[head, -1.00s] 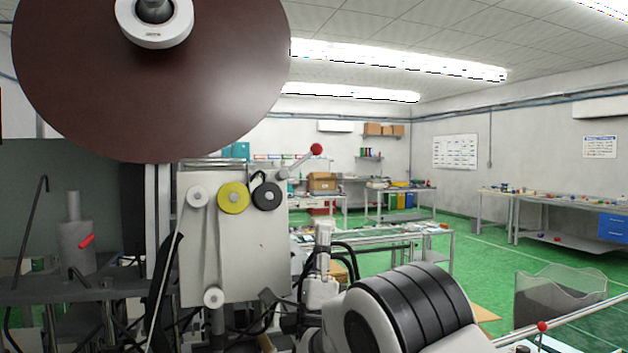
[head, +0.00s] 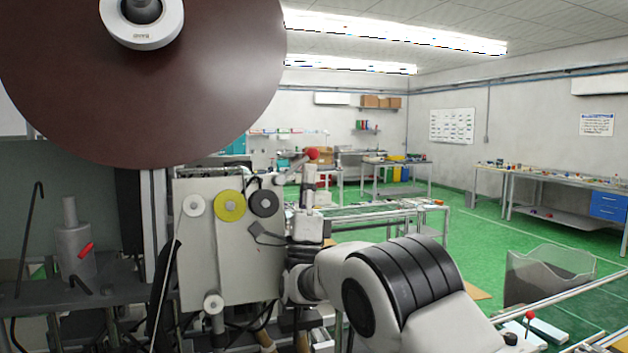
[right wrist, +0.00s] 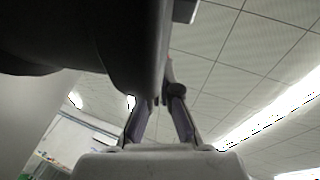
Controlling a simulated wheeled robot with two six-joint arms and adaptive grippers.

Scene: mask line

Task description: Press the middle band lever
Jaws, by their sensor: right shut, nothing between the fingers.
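A lever with a red ball knob (head: 312,154) sticks out to the upper right of a pale machine panel (head: 230,270). I take it for the middle band lever. My right gripper (head: 309,172) points upward just below the red knob in the head view. Its fingers are shut and empty. The tips overlap the knob's lower side in the picture; I cannot tell whether they touch it. In the right wrist view the fingers (right wrist: 161,98) come together beside a large dark shape that fills the upper left. My left gripper is not in view.
A big brown reel (head: 150,90) hangs above the panel. White, yellow and black rollers (head: 230,205) sit on the panel. A red-handled part (head: 85,250) is at left. Another red knob (head: 530,315) is at lower right.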

